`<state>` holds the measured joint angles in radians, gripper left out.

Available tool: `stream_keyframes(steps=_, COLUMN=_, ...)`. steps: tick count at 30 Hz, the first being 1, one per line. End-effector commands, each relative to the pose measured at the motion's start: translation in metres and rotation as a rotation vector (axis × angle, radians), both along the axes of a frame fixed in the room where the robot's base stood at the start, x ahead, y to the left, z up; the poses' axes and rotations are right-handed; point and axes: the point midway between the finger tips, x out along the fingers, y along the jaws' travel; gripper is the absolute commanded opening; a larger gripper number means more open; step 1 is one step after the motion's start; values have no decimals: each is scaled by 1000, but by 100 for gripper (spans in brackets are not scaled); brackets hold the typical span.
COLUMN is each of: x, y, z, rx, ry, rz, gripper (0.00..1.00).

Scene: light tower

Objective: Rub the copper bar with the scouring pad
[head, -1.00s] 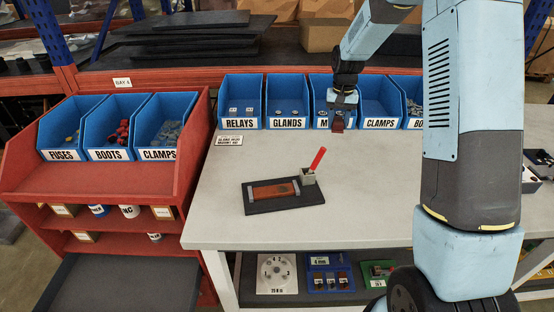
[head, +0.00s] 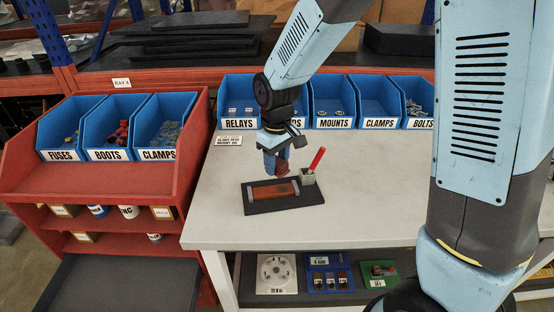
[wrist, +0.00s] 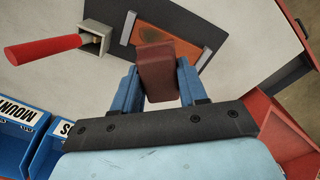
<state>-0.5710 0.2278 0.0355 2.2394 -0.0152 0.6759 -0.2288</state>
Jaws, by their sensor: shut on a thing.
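The copper bar (head: 268,193) lies flat on a dark board (head: 284,204) on the table, between two grey end blocks. In the wrist view the copper bar (wrist: 193,38) shows a darker patch and is partly hidden by the pad. My gripper (head: 276,165) is shut on the reddish-brown scouring pad (wrist: 156,72). In the head view the pad (head: 282,168) hangs just above the far edge of the bar; I cannot tell whether it touches anything.
A red-handled tool (head: 317,160) stands in a small grey holder (head: 307,177) at the board's right end, close to my gripper. Blue bins (head: 334,104) line the table's back. The table (head: 380,195) right of the board is clear.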

Motion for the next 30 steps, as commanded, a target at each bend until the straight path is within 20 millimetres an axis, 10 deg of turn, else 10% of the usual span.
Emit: stream_keyframes(steps=30, x=0, y=0, z=-55, rx=0, ry=0, rz=-2, gripper=9)
